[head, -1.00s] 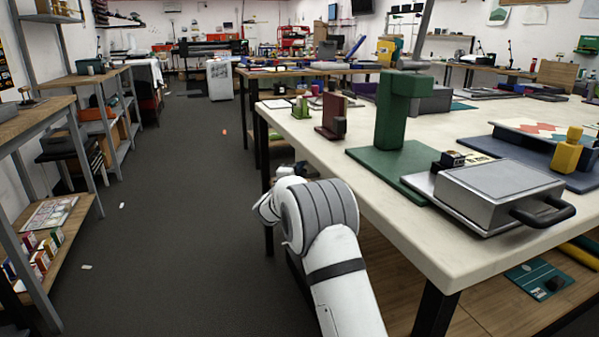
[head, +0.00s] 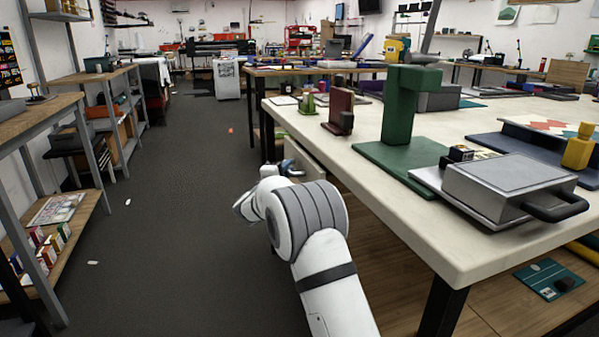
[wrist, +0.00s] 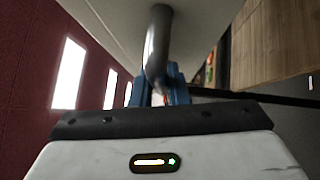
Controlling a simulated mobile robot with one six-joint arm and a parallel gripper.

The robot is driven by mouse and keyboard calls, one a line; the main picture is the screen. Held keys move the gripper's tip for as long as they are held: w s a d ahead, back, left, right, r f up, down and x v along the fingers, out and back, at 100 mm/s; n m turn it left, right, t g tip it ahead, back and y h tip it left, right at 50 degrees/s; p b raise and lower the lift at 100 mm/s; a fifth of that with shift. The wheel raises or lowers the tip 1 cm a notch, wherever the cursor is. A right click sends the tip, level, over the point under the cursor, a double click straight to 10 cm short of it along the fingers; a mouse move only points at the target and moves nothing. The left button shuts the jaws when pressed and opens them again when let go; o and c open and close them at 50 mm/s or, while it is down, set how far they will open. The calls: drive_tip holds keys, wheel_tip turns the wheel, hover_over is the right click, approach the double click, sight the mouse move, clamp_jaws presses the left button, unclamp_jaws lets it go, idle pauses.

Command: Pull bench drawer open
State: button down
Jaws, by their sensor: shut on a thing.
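The bench drawer (head: 308,157) shows in the head view as a pale panel sticking out from under the left edge of the white-topped bench (head: 385,190). My gripper (head: 289,167) is at its outer end, partly hidden behind my white arm. In the wrist view, the dark curved drawer handle (wrist: 157,42) runs down between the blue fingers of my gripper (wrist: 158,92), which are shut on it. The pale drawer front (wrist: 205,22) lies behind the handle. The drawer's inside is hidden.
The grey floor aisle (head: 180,230) left of the bench is mostly open. A shelf unit (head: 60,205) with small boxes stands along the left. A green press (head: 402,110) and a grey heat press (head: 505,185) stand on the bench. A bench leg (head: 440,308) is at the front.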

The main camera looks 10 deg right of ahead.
drive_tip(key=s+a+b, duration=0.1)
drive_tip(key=s+a, duration=0.1)
drive_tip(key=a, duration=1)
drive_tip(key=shift+s+a, duration=0.25)
drive_tip(key=shift+f, duration=0.1)
drive_tip(key=c, duration=1.4)
unclamp_jaws()
drive_tip(key=p+v, duration=0.1)
drive_tip(key=v, duration=0.6)
drive_tip(key=shift+s+a, duration=0.2)
drive_tip(key=shift+s, duration=0.15)
drive_tip(key=shift+s+f, duration=0.1)
